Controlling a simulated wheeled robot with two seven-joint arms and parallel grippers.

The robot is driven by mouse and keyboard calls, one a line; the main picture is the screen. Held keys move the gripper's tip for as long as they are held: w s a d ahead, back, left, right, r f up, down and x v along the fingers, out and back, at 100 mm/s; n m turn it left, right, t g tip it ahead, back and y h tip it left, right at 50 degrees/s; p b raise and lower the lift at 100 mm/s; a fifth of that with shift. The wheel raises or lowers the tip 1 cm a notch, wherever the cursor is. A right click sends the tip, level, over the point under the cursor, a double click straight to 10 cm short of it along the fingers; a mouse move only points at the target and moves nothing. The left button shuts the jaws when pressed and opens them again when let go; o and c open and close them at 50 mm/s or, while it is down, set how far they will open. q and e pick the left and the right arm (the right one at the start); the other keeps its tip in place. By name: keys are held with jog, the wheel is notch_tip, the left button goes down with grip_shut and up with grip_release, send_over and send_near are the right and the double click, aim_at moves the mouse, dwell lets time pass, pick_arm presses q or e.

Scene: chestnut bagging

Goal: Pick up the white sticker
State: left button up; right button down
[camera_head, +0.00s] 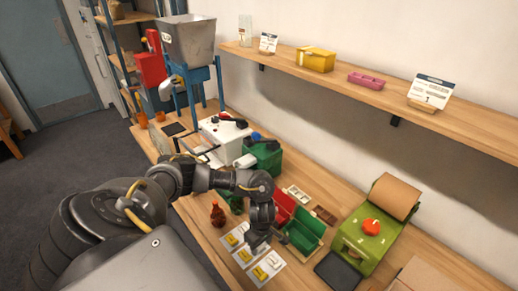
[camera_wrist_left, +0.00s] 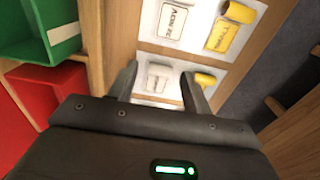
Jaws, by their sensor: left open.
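White cards (camera_head: 279,264) carrying yellow and white stickers lie in a row on the wooden bench. In the left wrist view, one white sticker (camera_wrist_left: 158,79) with printed text lies between my fingertips, and another white sticker (camera_wrist_left: 173,22) lies on the card beyond. Yellow stickers (camera_wrist_left: 221,36) sit beside the white ones. My left gripper (camera_wrist_left: 160,77) is open above the nearer card; I cannot tell whether its fingers touch the card. In the head view my left gripper (camera_head: 257,241) hangs over the cards and partly hides them. My right gripper is not in view.
A green open bin (camera_head: 305,232) and a red bin (camera_head: 284,206) stand right beside my left gripper. A brown bottle (camera_head: 217,215) is to its left. A green dispenser (camera_head: 368,238) with a brown roll and a dark pad (camera_head: 337,271) lie to the right. A shelf (camera_head: 375,94) runs above.

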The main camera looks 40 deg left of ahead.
pick_arm(q)
jog(key=shift+f, duration=0.25)
grip_shut()
dwell(0.3)
jog(key=shift+r, duration=0.1)
